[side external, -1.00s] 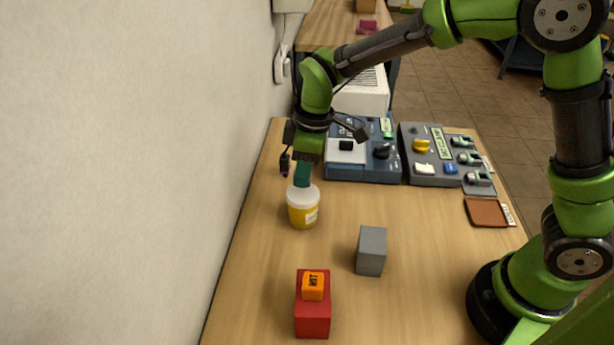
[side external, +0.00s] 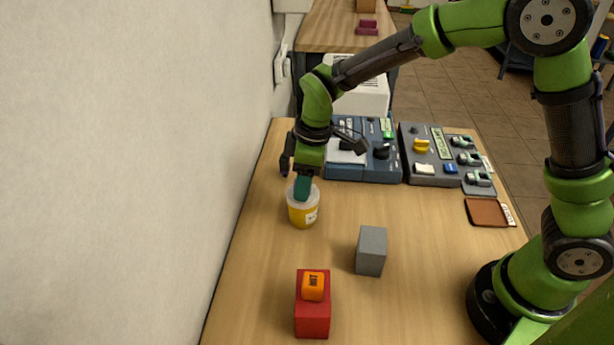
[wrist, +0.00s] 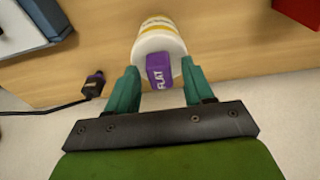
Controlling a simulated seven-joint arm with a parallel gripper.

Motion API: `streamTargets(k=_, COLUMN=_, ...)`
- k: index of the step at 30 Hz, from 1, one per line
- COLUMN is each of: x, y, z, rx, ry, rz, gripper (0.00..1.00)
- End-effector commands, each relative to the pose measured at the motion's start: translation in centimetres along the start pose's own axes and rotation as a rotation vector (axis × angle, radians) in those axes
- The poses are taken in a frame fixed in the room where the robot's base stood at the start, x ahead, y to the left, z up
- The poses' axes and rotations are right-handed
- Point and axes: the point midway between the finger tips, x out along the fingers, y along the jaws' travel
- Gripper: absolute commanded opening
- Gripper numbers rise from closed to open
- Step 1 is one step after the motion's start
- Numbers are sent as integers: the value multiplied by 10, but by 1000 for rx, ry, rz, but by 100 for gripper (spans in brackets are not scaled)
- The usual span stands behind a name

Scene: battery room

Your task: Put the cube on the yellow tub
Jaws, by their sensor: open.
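The yellow tub (side external: 303,217) stands upright on the wooden table, with its pale lid up. In the wrist view the tub (wrist: 155,42) shows its pale lid. A purple cube (wrist: 158,70) marked FLAT appears to sit on that lid, near the edge closest to my gripper. My gripper (side external: 302,188) is low over the tub; its teal fingers are open. In the wrist view they stand on either side of the cube, with visible gaps. In the side view the cube is hidden behind the fingers.
A grey block (side external: 371,250) stands right of the tub. A red block (side external: 313,320) bears an orange cube (side external: 313,286) nearer the camera. Blue (side external: 360,168) and grey (side external: 430,165) control panels stand behind. The wall is close on the left. A black cable plug (wrist: 92,88) lies nearby.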

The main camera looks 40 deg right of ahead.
Motion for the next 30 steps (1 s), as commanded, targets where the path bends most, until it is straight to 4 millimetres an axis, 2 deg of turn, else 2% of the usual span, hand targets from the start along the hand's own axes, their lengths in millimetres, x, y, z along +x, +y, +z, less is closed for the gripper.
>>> streamTargets(k=5, x=-14, y=0, z=-1, rx=0, ry=4, rz=1, gripper=52)
streamTargets(k=18, x=-102, y=1, z=-1, rx=0, ry=4, rz=2, gripper=52)
streamTargets(k=24, x=-122, y=0, z=0, rx=3, ry=4, rz=2, gripper=52)
streamTargets(k=26, x=-128, y=1, z=4, rx=25, ry=14, rz=3, gripper=52)
streamTargets(k=30, x=-152, y=0, z=31, rx=173, ry=88, rz=14, gripper=52)
